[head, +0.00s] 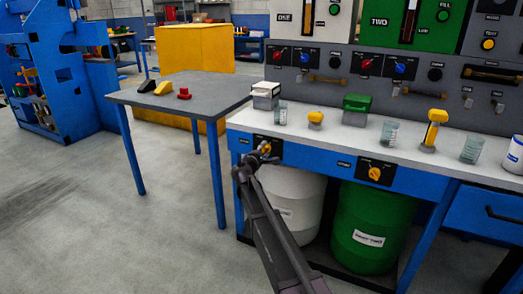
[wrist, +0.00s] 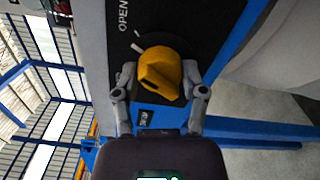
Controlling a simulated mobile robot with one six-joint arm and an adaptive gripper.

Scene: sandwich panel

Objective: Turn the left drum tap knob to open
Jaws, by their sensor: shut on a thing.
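The left drum tap knob (wrist: 158,74) is a yellow knob on a black plate (wrist: 185,20) lettered OPEN, with white marks beside it. It also shows in the head view (head: 266,149) on the blue front rail of the bench, above the white drum (head: 292,195). My gripper (wrist: 160,85) has its two fingers on either side of the knob and is shut on it. In the head view my gripper (head: 256,157) reaches the plate from below and partly covers it. The knob's pointer sits near a white mark, but its exact setting is hard to tell.
A second yellow knob (head: 374,173) sits to the right on the same rail, above the green drum (head: 372,225). The white bench top (head: 340,135) holds jars and boxes. A grey table (head: 185,92) stands at left. The floor (head: 100,220) at left is clear.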

